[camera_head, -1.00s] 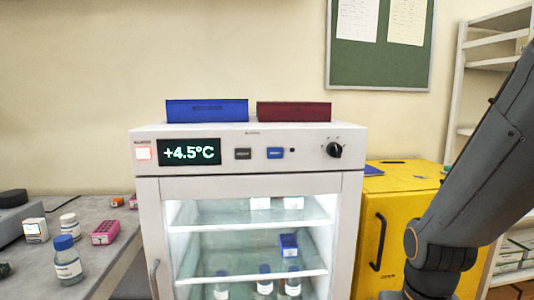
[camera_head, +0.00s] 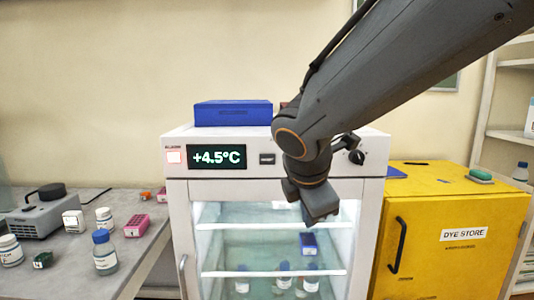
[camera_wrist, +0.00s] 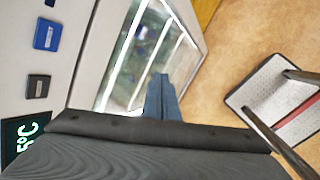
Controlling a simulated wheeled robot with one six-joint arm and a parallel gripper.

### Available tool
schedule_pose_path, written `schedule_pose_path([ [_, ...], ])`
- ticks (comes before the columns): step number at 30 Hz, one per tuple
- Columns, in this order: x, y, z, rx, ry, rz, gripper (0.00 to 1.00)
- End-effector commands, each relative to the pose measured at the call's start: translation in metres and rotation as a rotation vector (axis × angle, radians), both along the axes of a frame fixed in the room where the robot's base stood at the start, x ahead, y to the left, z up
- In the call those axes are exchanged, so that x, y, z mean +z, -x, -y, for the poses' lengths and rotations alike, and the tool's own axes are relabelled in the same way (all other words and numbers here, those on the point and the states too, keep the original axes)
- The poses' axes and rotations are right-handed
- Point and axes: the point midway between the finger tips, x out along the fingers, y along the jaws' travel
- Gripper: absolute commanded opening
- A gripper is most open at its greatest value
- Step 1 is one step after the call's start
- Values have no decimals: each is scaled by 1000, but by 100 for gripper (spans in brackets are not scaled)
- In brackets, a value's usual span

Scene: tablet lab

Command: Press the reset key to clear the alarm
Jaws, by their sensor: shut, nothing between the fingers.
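The white fridge cabinet (camera_head: 180,183) has a control panel across its top front. I cannot read which key says reset. My gripper (camera_head: 322,218) is shut and empty, below the panel before the glass door, apart from both keys.
A black knob (camera_head: 356,157) is at the panel's right. A blue box (camera_head: 233,112) lies on the fridge top. A grey bench (camera_head: 60,225) with bottles stands left, a yellow dye store cabinet (camera_head: 455,215) right. Bottles stand behind the glass door.

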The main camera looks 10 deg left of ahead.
Motion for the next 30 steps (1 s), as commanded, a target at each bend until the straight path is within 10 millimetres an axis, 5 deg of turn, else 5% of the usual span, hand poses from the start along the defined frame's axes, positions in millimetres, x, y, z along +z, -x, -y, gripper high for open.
schedule_pose_path([
  [3, 47, 4, -44, 233, 104, 92, 0],
  [9, 86, 10, -79, 430, 214, 181, 0],
  [23, 93, 10, -85, 465, 235, 199, 0],
  [30, 92, -6, -88, 462, 235, 196, 0],
])
